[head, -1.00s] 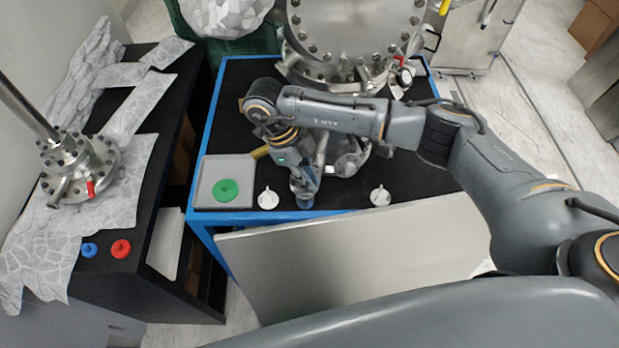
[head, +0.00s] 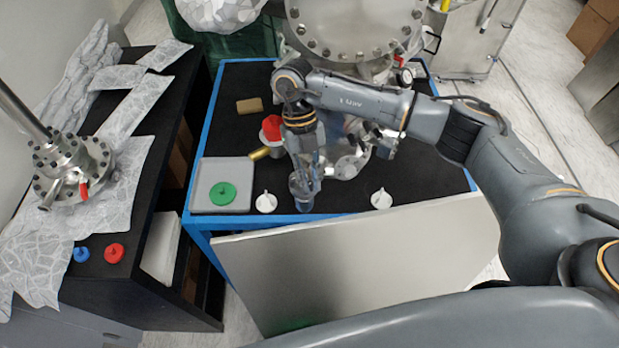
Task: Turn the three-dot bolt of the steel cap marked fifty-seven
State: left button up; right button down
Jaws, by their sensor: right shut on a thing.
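My right gripper (head: 308,170) points down at the front edge of the blue-rimmed table. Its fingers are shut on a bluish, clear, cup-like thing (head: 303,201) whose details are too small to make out. Steel fittings (head: 347,166) stand just right of the gripper, partly behind my arm. A large steel flange (head: 355,35) with a ring of bolts is at the back of the table. I cannot read a fifty-seven on any steel part, nor make out a three-dot bolt. My left gripper is not in view.
White knobs (head: 266,202) and (head: 381,199) flank the gripper. A grey tray (head: 205,173) holds a green disc (head: 223,193). A red-topped part (head: 271,128) and tan block (head: 249,105) lie behind. The left black bench (head: 160,270) carries a bolted flange (head: 70,165) and blue and red knobs.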

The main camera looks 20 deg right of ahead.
jog(key=shift+m+y, duration=0.3)
jog(key=shift+m, duration=0.4)
jog(key=c, duration=1.6)
grip_release()
jog(key=shift+c, duration=0.2)
